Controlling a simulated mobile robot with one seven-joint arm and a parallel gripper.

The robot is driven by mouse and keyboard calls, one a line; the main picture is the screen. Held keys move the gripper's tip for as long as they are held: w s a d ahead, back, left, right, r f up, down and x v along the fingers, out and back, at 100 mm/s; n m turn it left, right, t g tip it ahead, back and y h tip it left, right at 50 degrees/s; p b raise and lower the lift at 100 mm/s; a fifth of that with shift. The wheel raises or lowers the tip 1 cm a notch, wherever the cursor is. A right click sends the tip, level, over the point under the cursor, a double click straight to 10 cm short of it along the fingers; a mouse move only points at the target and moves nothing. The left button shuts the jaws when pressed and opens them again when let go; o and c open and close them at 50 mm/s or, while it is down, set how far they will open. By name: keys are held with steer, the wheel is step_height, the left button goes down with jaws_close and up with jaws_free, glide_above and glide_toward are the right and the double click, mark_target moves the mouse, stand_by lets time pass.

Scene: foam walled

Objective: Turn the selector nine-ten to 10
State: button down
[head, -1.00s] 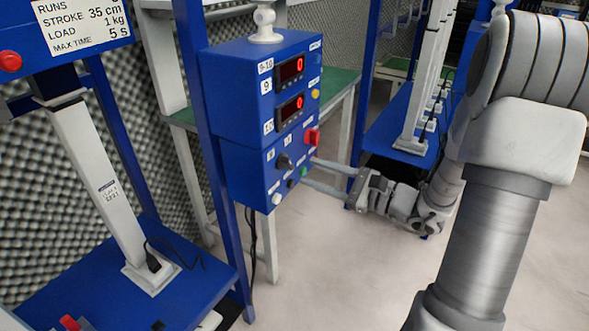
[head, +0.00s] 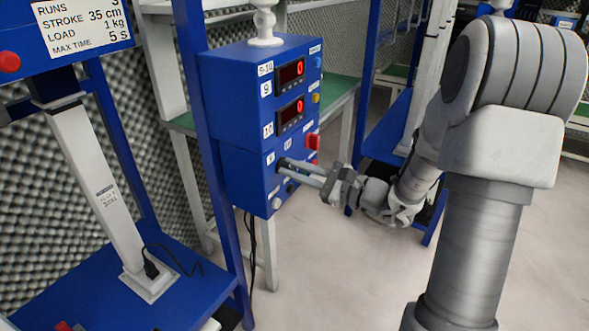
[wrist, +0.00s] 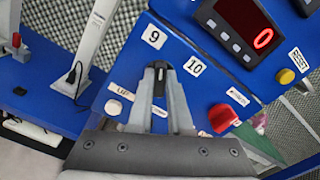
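The selector nine-ten (wrist: 158,72) is a black knob on the lower part of the blue control box (head: 232,110). In the wrist view the label 9 (wrist: 153,37) is above it and the label 10 (wrist: 194,66) to its right. The knob looks lined up toward the 9 side. My gripper (wrist: 159,76) is at the knob, one finger on each side, with hardly any gap left, and looks shut on it. In the head view my gripper (head: 284,166) reaches the box from the right, and its fingers hide most of the knob.
A red switch (wrist: 223,117) sits close to the right finger, and a white button (wrist: 113,107) to the left. A yellow button (wrist: 285,76) and red displays reading 0 (wrist: 263,39) are above. A blue post (head: 200,130) stands left of the box.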

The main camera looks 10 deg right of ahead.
steer(key=shift+r+m+p, duration=0.1)
steer(key=shift+m+p, duration=0.2)
steer(key=shift+p, duration=0.1)
steer(key=m+p, duration=0.1)
steer(key=p, duration=0.1)
steer(key=shift+r+m+p, duration=0.15)
steer(key=shift+m+p, duration=0.15)
steer(key=m+p, duration=0.3)
steer(key=p, duration=0.1)
steer(key=shift+d+m+p, duration=0.1)
steer(key=shift+m+p, duration=0.2)
steer(key=m+p, duration=0.6)
steer(key=p, duration=0.1)
steer(key=shift+w+f, duration=0.1)
steer(key=shift+f, duration=0.15)
steer(key=shift+d, duration=0.1)
steer(key=c, duration=0.8)
jaws_free()
steer(key=shift+c, duration=0.2)
steer(key=p+v, duration=0.1)
steer(key=v, duration=1.6)
